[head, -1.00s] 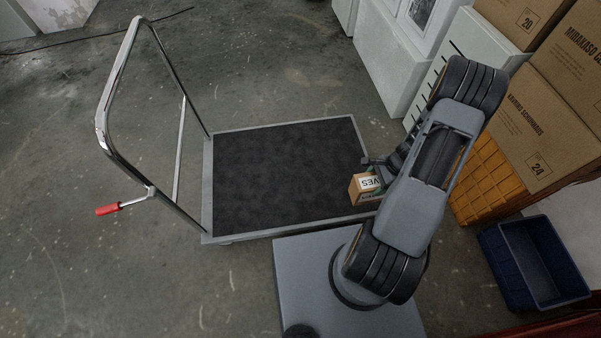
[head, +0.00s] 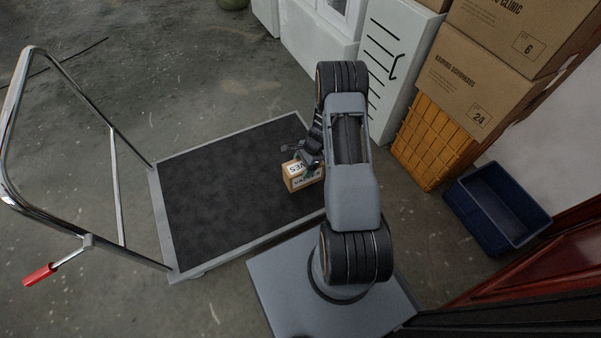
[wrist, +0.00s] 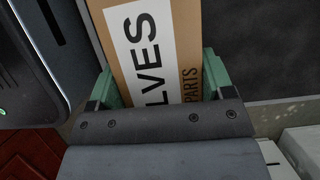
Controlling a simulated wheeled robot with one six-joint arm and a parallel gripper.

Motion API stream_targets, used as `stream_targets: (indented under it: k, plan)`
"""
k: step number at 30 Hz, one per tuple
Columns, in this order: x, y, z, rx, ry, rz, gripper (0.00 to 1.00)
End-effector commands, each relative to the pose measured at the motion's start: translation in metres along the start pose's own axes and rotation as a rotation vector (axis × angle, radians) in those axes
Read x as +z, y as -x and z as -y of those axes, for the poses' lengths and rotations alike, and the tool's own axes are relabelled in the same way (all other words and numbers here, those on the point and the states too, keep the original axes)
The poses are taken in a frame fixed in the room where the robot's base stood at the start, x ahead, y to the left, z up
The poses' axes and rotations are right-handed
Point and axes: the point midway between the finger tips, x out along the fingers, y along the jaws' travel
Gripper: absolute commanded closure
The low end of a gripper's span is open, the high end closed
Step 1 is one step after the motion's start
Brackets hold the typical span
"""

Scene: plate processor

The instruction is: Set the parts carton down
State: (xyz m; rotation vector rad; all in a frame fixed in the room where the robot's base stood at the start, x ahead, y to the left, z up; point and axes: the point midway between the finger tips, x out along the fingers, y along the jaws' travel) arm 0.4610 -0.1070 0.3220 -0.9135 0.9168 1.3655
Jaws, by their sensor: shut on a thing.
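The parts carton (head: 298,178) is a small brown box with a white label and dark lettering. In the head view it is over the right part of the black deck of a platform trolley (head: 215,200), near the front right corner. My gripper (head: 308,165) is shut on it. In the wrist view the carton (wrist: 182,50) sits between the two green fingers of my gripper (wrist: 162,82), one on each side. I cannot tell whether its underside touches the deck. My arm hides part of the area to its right.
Most of the deck is bare. To the right are a blue bin (head: 497,205), an orange crate (head: 430,140) and stacked cardboard boxes (head: 465,90). White cabinets stand behind.

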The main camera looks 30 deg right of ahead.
Motion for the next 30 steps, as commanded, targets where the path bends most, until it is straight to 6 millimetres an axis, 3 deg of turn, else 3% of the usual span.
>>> stream_targets:
  k: [8,16,29,30]
  plan:
    - [0.000,-0.011,0.007,0.000,0.002,0.000,0.93]
    - [-0.011,-0.041,0.009,0.000,0.000,0.001,0.93]
    - [-0.013,-0.045,0.009,-0.001,0.001,0.001,0.93]
    - [-0.012,-0.045,0.009,0.000,0.001,0.001,0.23]
